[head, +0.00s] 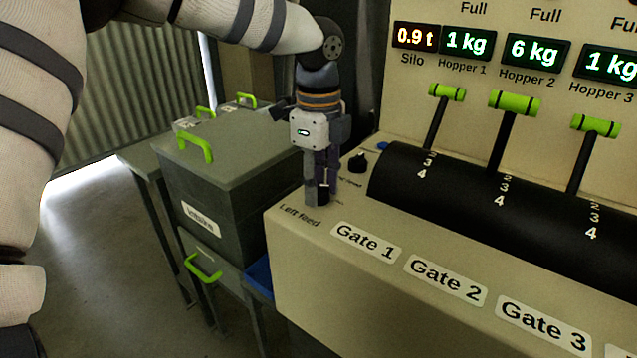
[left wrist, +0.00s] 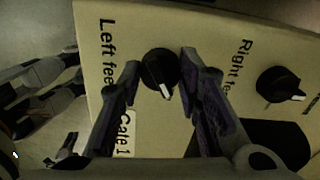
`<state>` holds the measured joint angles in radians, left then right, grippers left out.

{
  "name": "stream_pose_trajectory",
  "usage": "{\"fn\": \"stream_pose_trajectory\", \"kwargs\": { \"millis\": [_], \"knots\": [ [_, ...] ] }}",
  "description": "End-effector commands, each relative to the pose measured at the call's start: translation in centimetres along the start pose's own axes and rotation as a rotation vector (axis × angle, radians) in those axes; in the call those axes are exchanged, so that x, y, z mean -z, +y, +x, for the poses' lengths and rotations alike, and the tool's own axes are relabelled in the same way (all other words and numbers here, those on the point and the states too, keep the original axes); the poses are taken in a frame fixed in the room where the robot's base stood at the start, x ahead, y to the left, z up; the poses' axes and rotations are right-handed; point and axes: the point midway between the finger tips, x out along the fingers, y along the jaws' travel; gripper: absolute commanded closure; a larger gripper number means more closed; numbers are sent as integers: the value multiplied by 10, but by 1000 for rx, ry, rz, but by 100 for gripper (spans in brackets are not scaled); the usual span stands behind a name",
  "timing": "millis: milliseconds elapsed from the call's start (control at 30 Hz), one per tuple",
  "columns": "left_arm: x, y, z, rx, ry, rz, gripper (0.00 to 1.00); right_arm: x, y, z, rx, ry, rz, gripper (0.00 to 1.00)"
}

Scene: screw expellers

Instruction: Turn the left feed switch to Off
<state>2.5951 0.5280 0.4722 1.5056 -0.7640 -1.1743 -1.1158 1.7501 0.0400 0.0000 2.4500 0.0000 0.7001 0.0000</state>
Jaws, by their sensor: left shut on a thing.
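The left feed switch is a black round knob with a white pointer. It shows in the left wrist view (left wrist: 159,70), its pointer angled toward the picture's bottom and slightly right. My left gripper (head: 318,198) reaches down onto the panel's left corner, above the "Left feed" label. In the left wrist view its fingers (left wrist: 161,65) are on both sides of the knob, shut on it. In the head view the fingers hide the knob. My right gripper (left wrist: 80,78) seems to show at the left wrist view's left edge, its dark fingers apart and empty; it is out of the head view.
The right feed knob (head: 357,162) stands just behind my left gripper. Green-handled gate levers (head: 447,92) rise from a black drum to the right. A grey lidded bin (head: 215,165) stands left of the panel. The panel's front strip carries gate labels (head: 366,241).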

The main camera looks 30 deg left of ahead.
Motion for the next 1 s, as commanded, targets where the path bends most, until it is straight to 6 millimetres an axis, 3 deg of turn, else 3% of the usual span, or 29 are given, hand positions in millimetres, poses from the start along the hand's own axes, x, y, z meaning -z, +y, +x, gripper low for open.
{"fn": "stream_pose_trajectory", "kwargs": {
  "millis": [367,1000],
  "knots": [
    [0,0,-4,6,-3,-152,96,9,0,-12,2,42,0,100],
    [0,-1,0,2,-3,-736,96,14,-1,-19,3,65,0,100]
  ]
}}
